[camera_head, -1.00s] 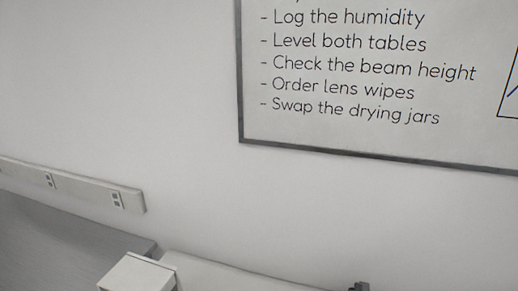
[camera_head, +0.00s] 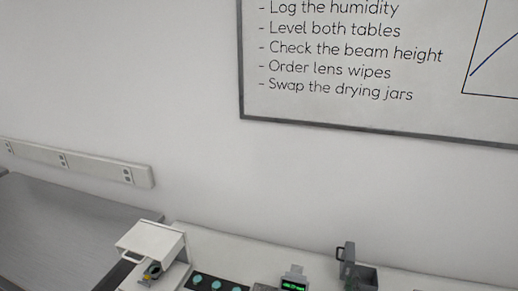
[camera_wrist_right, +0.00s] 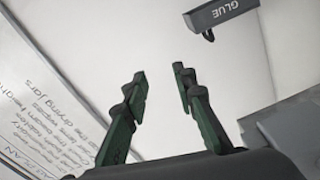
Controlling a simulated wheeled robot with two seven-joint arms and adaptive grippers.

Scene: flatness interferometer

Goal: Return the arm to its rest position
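My right gripper (camera_wrist_right: 160,72) shows in the right wrist view. Its two dark green fingers stand apart, with nothing between them. Pale, empty surface lies behind the fingertips. I cannot make out either arm in the head view, and my left gripper is in neither current view.
A grey box marked GLUE (camera_wrist_right: 224,10) is at the wrist view's upper right. In the head view are a whiteboard (camera_head: 330,105), an outlet strip (camera_head: 80,162), a grey table (camera_head: 60,225), a white box (camera_head: 152,242), a dark lidded box (camera_head: 362,277) and a small green display (camera_head: 292,286).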

